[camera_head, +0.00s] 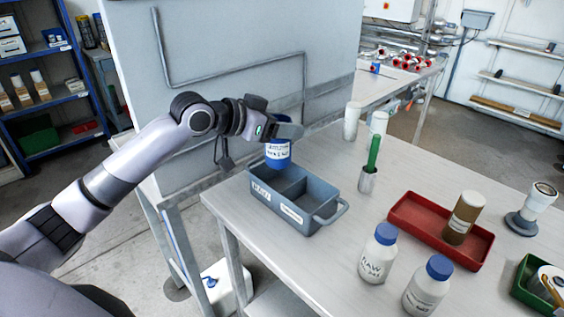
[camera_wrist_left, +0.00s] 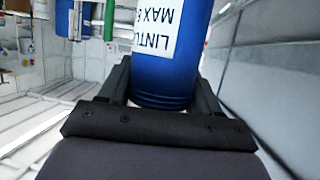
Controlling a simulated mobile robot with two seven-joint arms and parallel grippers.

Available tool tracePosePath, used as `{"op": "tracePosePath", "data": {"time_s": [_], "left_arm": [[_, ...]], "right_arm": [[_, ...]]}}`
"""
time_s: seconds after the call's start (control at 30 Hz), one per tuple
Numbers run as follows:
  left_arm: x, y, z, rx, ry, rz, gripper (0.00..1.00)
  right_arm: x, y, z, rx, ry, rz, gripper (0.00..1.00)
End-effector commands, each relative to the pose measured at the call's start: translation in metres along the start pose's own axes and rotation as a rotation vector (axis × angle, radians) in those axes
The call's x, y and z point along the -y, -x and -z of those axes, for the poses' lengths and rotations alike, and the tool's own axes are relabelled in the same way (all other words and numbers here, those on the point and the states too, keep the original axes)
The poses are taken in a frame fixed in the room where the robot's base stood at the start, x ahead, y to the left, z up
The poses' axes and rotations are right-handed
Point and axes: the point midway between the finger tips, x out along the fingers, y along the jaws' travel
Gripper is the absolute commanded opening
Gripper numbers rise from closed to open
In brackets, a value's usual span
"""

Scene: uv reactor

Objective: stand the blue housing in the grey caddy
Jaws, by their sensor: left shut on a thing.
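The blue housing (camera_head: 278,161) is a blue cylinder with a white label. My left gripper (camera_head: 283,133) is shut on its upper part and holds it upright over the rear part of the grey caddy. In the left wrist view the housing (camera_wrist_left: 168,85) sits between both fingers of the left gripper (camera_wrist_left: 162,85). The grey caddy (camera_head: 284,213) stands near the table's left edge, with a divider, white labels and a handle at its right end. The housing's lower end shows above the caddy's back compartment; I cannot tell whether it touches. My right gripper is not in view.
A green-handled brush in a metal cup (camera_head: 367,180) stands right of the caddy. Two white bottles with blue caps (camera_head: 378,252) stand in front. A red tray (camera_head: 428,231) holds a brown bottle (camera_head: 463,218). A grey panel (camera_head: 230,70) rises behind the arm.

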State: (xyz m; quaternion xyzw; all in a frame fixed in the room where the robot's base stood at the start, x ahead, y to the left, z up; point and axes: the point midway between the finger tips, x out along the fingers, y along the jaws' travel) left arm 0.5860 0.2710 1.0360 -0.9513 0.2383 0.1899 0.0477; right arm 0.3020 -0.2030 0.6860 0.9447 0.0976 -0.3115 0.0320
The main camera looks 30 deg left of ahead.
Motion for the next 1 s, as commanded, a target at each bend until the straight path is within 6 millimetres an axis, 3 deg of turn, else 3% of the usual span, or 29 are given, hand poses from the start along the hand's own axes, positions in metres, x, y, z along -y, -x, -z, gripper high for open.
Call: {"op": "tracePosePath", "data": {"time_s": [0.13,0.37,0.63,1.0], "left_arm": [[-0.001,-0.012,-0.029,0.001,0.002,-0.001,0.10],[-0.001,-0.019,-0.044,-0.002,0.000,-0.001,0.10],[0.000,-0.033,-0.078,-0.001,0.001,0.000,0.10],[0.000,-0.035,-0.083,-0.003,-0.001,0.000,0.10]], "right_arm": [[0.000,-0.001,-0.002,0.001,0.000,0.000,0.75],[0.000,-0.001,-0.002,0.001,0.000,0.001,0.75],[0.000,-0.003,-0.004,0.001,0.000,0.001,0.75],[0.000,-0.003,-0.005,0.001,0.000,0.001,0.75]]}}
